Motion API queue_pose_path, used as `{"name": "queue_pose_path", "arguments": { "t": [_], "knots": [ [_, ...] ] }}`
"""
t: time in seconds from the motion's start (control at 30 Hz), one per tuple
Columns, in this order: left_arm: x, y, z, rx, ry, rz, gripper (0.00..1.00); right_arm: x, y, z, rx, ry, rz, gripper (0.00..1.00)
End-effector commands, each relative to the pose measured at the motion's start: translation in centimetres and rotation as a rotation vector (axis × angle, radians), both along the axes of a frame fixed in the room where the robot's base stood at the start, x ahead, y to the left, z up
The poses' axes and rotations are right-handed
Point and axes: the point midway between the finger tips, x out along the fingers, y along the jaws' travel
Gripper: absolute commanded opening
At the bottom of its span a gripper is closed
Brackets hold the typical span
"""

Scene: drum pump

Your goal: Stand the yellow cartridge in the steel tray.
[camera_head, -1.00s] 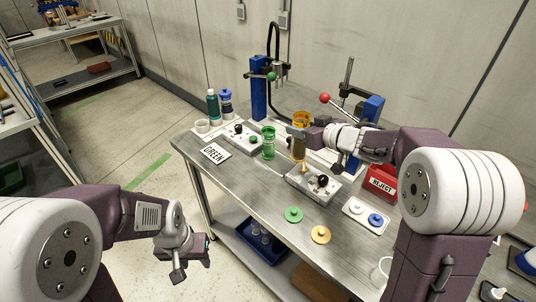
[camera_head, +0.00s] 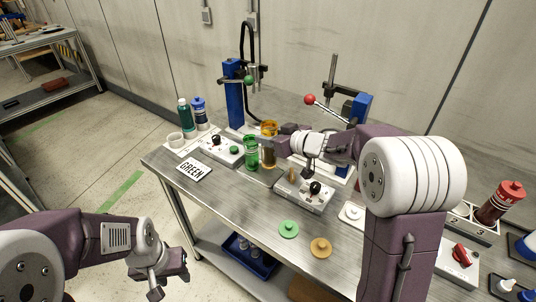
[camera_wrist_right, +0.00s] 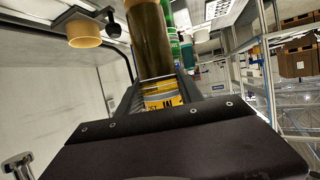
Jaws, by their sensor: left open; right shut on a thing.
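The yellow cartridge (camera_head: 268,154) is an amber-brown cylinder, held upright in my right gripper (camera_head: 279,146) above the main bench. In the right wrist view the cartridge (camera_wrist_right: 150,40) rises from between the jaws, with a yellow label low on it. It is beside the green cartridge (camera_head: 250,152); I cannot tell if they touch. My left gripper (camera_head: 158,280) is open and empty, low at left.
The front bench has green and yellow discs (camera_head: 288,229).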

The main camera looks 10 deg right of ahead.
Motion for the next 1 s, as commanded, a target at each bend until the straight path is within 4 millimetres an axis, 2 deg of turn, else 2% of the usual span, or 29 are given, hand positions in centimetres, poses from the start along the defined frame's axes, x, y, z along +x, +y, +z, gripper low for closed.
{"name": "queue_pose_path", "arguments": {
  "t": [0.03,0.1,0.2,0.63,0.67,0.7,0.73,1.0],
  "knots": [
    [0.0,0.0,-1.1,0.0,0.0,0.0,0.43,0.0,0.0,-1.5,0.002,0.003,0.0,0.0],
    [0.0,0.0,-2.1,0.0,0.0,0.0,0.43,0.0,0.0,-3.2,0.001,0.004,-0.001,0.0],
    [0.0,0.0,-2.8,0.0,0.001,0.0,0.43,0.0,0.0,-4.6,0.001,0.003,-0.001,0.0],
    [0.0,0.0,-2.9,0.0,0.0,0.0,0.43,0.0,0.0,-5.1,0.0,0.001,0.0,0.0],
    [0.0,0.0,-2.9,0.0,0.0,0.0,0.43,0.0,0.0,-5.1,0.0,0.002,0.0,0.49],
    [0.0,0.0,-2.8,0.0,0.0,0.0,0.43,0.0,0.0,-5.0,0.0,0.002,0.0,0.6],
    [0.0,0.0,-2.8,0.0,0.0,0.0,0.43,0.0,0.0,-5.0,0.0,0.002,0.0,0.65],
    [0.0,0.0,-2.8,0.0,0.0,0.0,0.43,0.0,0.0,-5.0,0.0,0.001,0.0,0.65]
  ]
}}
